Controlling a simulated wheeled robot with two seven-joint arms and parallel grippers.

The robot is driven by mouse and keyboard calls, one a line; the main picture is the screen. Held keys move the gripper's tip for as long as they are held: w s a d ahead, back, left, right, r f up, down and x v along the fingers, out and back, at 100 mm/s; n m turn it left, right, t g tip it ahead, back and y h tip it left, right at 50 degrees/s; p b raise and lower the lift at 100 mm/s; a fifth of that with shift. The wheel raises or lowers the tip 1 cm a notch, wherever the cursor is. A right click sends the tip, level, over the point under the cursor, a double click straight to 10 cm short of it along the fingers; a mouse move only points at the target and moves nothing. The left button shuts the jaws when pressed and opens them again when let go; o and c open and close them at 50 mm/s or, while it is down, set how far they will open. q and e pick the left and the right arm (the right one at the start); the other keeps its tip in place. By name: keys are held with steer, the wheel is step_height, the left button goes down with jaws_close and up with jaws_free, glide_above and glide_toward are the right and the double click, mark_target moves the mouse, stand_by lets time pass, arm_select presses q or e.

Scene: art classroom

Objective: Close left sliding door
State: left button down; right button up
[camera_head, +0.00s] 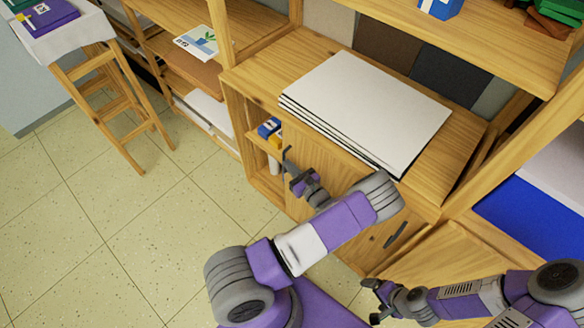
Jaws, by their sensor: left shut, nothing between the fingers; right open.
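The low wooden cabinet (250,88) has light wood sliding door panels along its front. The left part of the front is open, and its inside shows at the left end. A door panel (305,152) covers the front to the right of this gap. A dark bar handle (396,234) is on the front further right. My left gripper (290,172) is shut and empty at the left edge of the door panel, beside the gap. I cannot tell whether it touches the door. My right gripper (371,299) is open and empty, low in front of the cabinet's right part.
A stack of white sheets (368,108) lies on the cabinet top. Small blue and yellow items (269,130) stand inside the gap. A wooden stool (112,95) with a cloth and books is at the upper left. The tiled floor (110,235) at the left is clear.

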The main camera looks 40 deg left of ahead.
arm_select(q)
steer(key=s+x, duration=0.3)
steer(key=x, duration=1.1)
steer(key=s+a+x, duration=0.1)
steer(key=s+x, duration=0.1)
steer(key=x, duration=1.3)
steer(key=shift+s+a, duration=0.25)
steer(key=shift+s, duration=0.15)
